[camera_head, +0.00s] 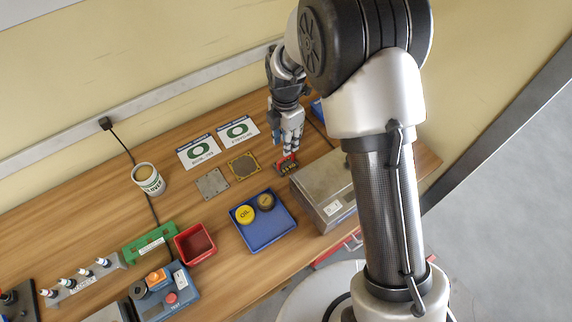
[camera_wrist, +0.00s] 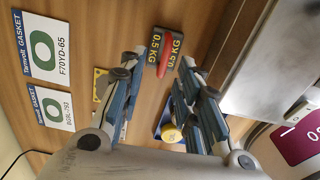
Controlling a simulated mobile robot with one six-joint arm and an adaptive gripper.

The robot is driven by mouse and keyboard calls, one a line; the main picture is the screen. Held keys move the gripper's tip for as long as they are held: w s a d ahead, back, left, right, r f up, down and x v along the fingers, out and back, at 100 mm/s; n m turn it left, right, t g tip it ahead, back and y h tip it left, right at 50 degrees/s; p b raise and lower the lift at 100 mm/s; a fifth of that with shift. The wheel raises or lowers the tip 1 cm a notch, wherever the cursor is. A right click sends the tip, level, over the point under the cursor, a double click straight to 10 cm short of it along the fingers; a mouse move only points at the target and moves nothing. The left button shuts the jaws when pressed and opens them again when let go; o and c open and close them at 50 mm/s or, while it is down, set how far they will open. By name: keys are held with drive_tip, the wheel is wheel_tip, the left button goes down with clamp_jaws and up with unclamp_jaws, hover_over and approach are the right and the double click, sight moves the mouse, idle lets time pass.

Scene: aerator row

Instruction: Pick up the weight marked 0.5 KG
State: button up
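The weight marked 0.5 KG (camera_head: 286,167) is a small black block with yellow lettering and a red bar across its middle. It lies on the wooden bench, left of the grey metal box. In the wrist view the weight (camera_wrist: 164,52) is at the top centre, beyond the fingertips, with both 0.5 KG markings readable. My gripper (camera_head: 289,147) is above and just behind the weight in the head view, pointing down. In the wrist view my gripper (camera_wrist: 157,78) has its two blue-padded fingers wide apart with nothing between them.
The grey metal box (camera_head: 325,190) stands close right of the weight. A blue tray (camera_head: 264,238) with yellow and dark round caps lies in front. A yellow-edged plate (camera_head: 244,166), a grey plate (camera_head: 212,184) and two gasket cards (camera_head: 198,150) lie to the left.

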sight(286, 158)
wheel_tip(286, 158, down, 2)
drive_tip(key=shift+f, duration=0.25)
drive_tip(key=f, duration=0.1)
drive_tip(key=f+b, duration=0.1)
drive_tip(key=f, duration=0.1)
drive_tip(key=s+f, duration=0.1)
drive_tip(key=f, duration=0.1)
drive_tip(key=shift+f+b, duration=0.1)
drive_tip(key=shift+b, duration=0.25)
clamp_jaws()
drive_tip(key=shift+w, duration=0.1)
